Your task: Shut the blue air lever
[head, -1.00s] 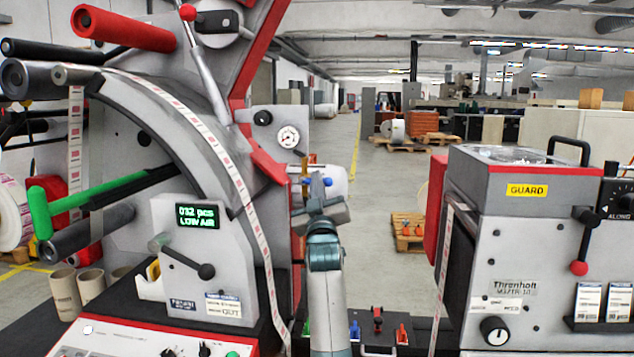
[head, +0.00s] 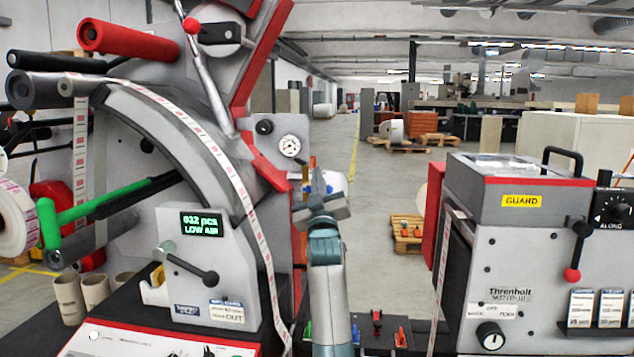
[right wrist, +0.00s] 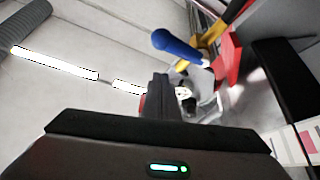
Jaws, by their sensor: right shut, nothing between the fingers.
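The blue air lever (right wrist: 178,45) shows in the right wrist view, sticking out to the upper left from a metal valve fitting beside yellow and red parts. In the head view it is mostly hidden behind my right gripper (head: 318,182). That gripper is shut and empty, with its fingers pointing up. In the right wrist view the closed fingers (right wrist: 160,85) are just below the lever's handle; I cannot tell whether they touch it. The display (head: 201,224) reads "032 pcs LOW AIR". My left gripper is not in view.
The round pressure gauge (head: 290,146) sits on the rewinder just left of the gripper. A label web (head: 245,205) runs down the machine's front close by. The guard-marked unit (head: 520,235) stands to the right, with open aisle floor between.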

